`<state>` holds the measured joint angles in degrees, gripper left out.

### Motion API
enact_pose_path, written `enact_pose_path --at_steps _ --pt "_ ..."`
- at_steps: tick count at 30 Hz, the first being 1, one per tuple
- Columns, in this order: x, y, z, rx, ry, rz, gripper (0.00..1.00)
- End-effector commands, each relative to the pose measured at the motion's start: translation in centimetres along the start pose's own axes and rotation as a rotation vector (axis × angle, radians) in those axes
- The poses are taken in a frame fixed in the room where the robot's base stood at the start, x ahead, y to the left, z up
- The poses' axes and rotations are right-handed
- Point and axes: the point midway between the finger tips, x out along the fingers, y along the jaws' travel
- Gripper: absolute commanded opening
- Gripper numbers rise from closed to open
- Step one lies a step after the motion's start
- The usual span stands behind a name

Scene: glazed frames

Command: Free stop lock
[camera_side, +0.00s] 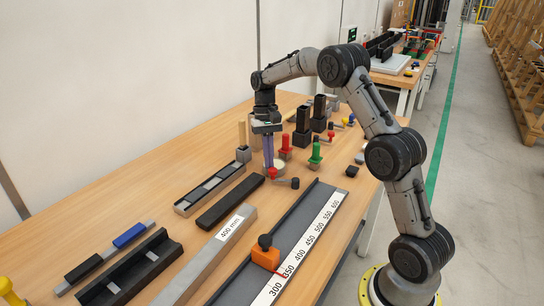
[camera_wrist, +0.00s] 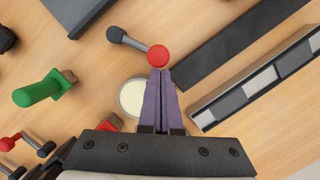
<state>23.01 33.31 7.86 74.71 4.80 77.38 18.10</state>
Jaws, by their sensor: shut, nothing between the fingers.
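An orange stop block (camera_side: 265,258) with a black knob (camera_side: 264,241) on top sits on the dark measuring rail (camera_side: 310,215), its red pointer close to the 350 mark. My gripper (camera_side: 268,163) is well away from it, fingers pointing down over the table beyond the rail's far part. In the wrist view my gripper (camera_wrist: 163,84) is shut and empty. Its fingertips are close to the red ball of a small lever (camera_wrist: 136,43) with a black ball at the other end; contact cannot be told. The stop is outside the wrist view.
A cream disc (camera_wrist: 132,98) lies beside the fingers. Green (camera_side: 315,153) and red (camera_side: 286,147) handled tools and black upright blocks (camera_side: 302,125) stand behind. A dark bar (camera_side: 230,201), a segmented tray (camera_side: 210,188) and a 400 mm bar (camera_side: 215,250) lie left of the rail.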

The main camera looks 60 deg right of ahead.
Motion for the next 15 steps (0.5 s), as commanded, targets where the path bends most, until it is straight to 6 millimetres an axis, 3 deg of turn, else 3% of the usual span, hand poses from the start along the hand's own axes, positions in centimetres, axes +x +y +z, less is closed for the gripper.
enact_pose_path --at_steps 15 --pt "0.8 -1.7 3.5 -0.448 -0.001 0.113 0.00"
